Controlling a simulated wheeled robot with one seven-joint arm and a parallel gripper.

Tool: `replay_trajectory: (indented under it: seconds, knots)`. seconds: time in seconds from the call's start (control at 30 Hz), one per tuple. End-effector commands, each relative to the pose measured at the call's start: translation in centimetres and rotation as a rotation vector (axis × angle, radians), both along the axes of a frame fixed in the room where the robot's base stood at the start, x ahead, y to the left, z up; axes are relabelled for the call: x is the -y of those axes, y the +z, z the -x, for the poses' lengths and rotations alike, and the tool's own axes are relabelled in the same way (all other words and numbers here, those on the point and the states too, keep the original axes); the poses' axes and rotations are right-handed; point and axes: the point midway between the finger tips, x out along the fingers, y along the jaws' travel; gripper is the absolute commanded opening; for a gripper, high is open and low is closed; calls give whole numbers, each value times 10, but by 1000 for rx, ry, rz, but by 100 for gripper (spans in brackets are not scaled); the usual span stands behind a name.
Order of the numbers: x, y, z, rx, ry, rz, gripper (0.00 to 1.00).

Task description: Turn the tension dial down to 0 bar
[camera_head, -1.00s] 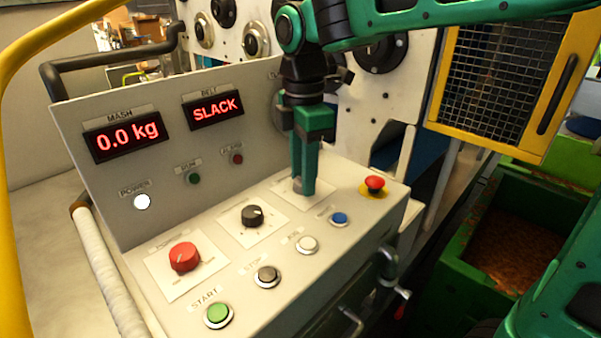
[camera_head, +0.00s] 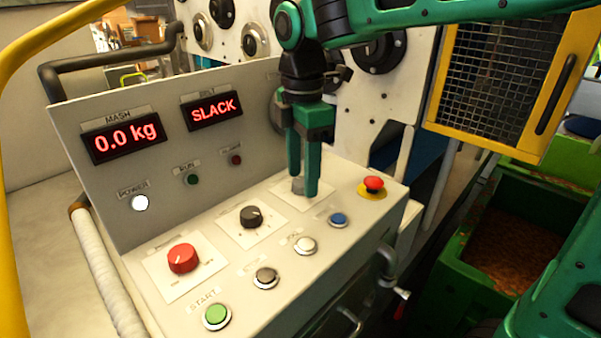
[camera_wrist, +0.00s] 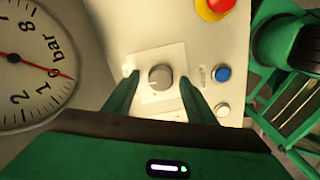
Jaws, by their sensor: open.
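The tension dial is a grey knob (camera_wrist: 160,77) on a white square plate in the wrist view. In the head view the knob (camera_head: 298,187) shows between the fingers, partly hidden. My gripper (camera_head: 304,188) is open, pointing down over the dial. In the wrist view its two green fingers (camera_wrist: 156,82) stand on either side of the knob, with a gap to each side. A round gauge marked in bar (camera_wrist: 30,60) shows at the left of the wrist view, with a red needle; it is partly cut off. The belt display (camera_head: 212,110) reads SLACK.
A red emergency button (camera_head: 374,184) and a blue button (camera_head: 338,219) sit close to the dial. A black knob (camera_head: 251,216), a red knob (camera_head: 183,258) and a green start button (camera_head: 216,316) are further left. The upright display panel rises behind.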

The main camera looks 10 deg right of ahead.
Motion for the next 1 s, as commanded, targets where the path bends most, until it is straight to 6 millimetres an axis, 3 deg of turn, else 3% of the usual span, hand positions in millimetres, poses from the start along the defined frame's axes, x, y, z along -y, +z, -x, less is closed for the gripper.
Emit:
replay_trajectory:
  seconds: [0.53,0.7,1.0]
  knots:
    - [1,89,-2,1,-1,-1,51]
    - [1,100,-1,0,-2,0,51]
    - [1,102,-1,-1,-2,0,51]
